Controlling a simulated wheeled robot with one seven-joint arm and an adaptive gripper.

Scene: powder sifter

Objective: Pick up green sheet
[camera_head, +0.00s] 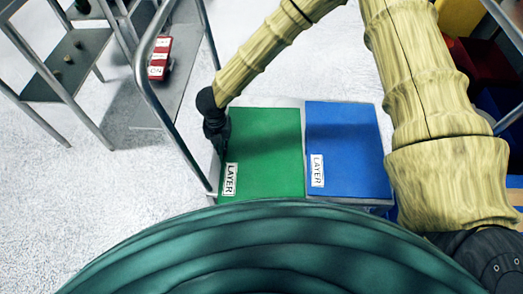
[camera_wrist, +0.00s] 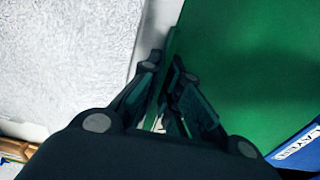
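The green sheet (camera_head: 262,150) lies flat at the left of a blue sheet, with a white LAYER label at its near left corner. It fills the upper right of the wrist view (camera_wrist: 255,70). My gripper (camera_head: 222,143) is at the sheet's left edge, pointing down. In the wrist view its two dark fingers (camera_wrist: 165,65) are close together, with the green edge running between them. I cannot tell whether they press on it. In the head view the fingertips are mostly hidden by their dark colour and small size.
The blue sheet (camera_head: 343,145) lies right beside the green one on the same grey stand. A grey metal rail (camera_head: 158,110) rises just left of my gripper. A grey shelf with a red item (camera_head: 160,57) stands at the back left.

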